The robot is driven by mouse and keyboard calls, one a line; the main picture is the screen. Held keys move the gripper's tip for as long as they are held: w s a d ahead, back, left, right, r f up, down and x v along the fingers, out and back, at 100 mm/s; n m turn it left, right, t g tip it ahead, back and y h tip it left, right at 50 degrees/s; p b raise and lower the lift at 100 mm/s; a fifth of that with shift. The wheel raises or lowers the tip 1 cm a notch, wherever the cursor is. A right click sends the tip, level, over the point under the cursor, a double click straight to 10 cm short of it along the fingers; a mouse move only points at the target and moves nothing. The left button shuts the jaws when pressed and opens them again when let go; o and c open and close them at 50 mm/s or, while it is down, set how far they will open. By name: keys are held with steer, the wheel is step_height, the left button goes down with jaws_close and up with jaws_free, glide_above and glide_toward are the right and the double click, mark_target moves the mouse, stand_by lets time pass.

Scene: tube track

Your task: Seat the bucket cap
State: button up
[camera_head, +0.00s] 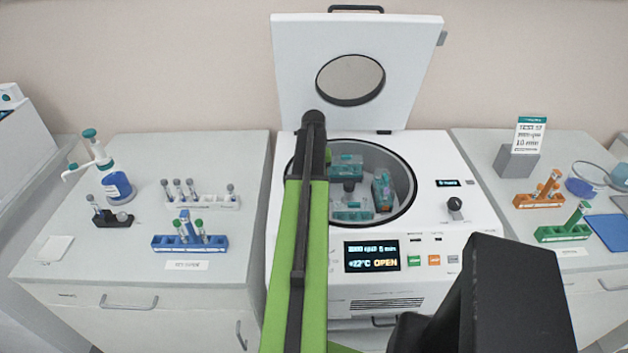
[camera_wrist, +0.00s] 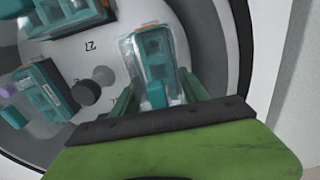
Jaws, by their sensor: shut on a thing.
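My gripper (camera_wrist: 158,85) reaches down into the open centrifuge bowl (camera_head: 404,180). In the wrist view its two green fingers stand either side of a teal tab and are shut on the bucket cap (camera_wrist: 155,96). A teal bucket (camera_wrist: 153,50) with clear edges lies right at the fingertips. I cannot tell whether the cap is level or fully down on it. In the head view my arm hides the gripper and the left part of the bowl. Other teal buckets show at the back (camera_head: 346,163), front (camera_head: 351,212) and right (camera_head: 382,192) of the rotor.
The centrifuge lid (camera_head: 300,70) stands raised behind the bowl. The display (camera_head: 371,256) reads OPEN. A blue tube rack (camera_head: 170,243), a white rack (camera_head: 205,203) and a pump bottle (camera_head: 117,187) stand on the left bench. Orange (camera_head: 530,201) and green (camera_head: 556,233) racks stand at right.

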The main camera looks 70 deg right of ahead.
steer(key=shift+f+b, duration=0.95)
steer(key=shift+b, duration=0.05)
steer(key=shift+f, duration=0.1)
steer(key=shift+f+b, duration=0.4)
steer(key=shift+b, duration=0.1)
steer(key=o, duration=1.4)
steer(key=shift+r, duration=0.1)
